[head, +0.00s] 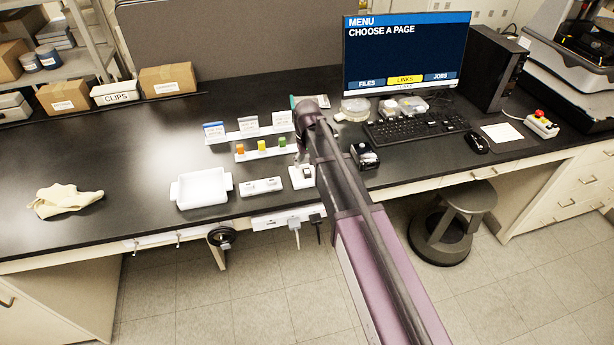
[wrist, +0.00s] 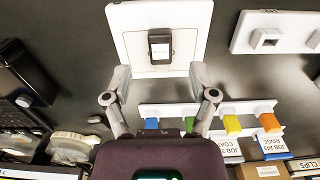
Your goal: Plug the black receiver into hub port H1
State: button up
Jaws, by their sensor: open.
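A small black block with a pale label, which looks like the black receiver (wrist: 160,46), sits on a square white plate (wrist: 190,17) in the wrist view. The plate also shows in the head view (head: 296,182), partly beside my arm. My gripper (wrist: 160,76) is open and empty. Its fingertips are spread on either side of the receiver's line and appear short of it, not touching. A white block with square openings (wrist: 292,24), perhaps the hub, lies right of the plate; in the head view it is left of it (head: 262,186). No H1 label is readable.
A rack with blue, green, yellow and orange pieces (wrist: 180,108) stands close to my fingers. The head view shows a white tray (head: 203,188), a cloth (head: 68,199), a keyboard (head: 415,126) and a monitor (head: 407,50). Bench between cloth and tray is clear.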

aim_at(307, 171)
jog(key=shift+f+b, duration=1.35)
jog(key=shift+f, duration=0.3)
grip_shut()
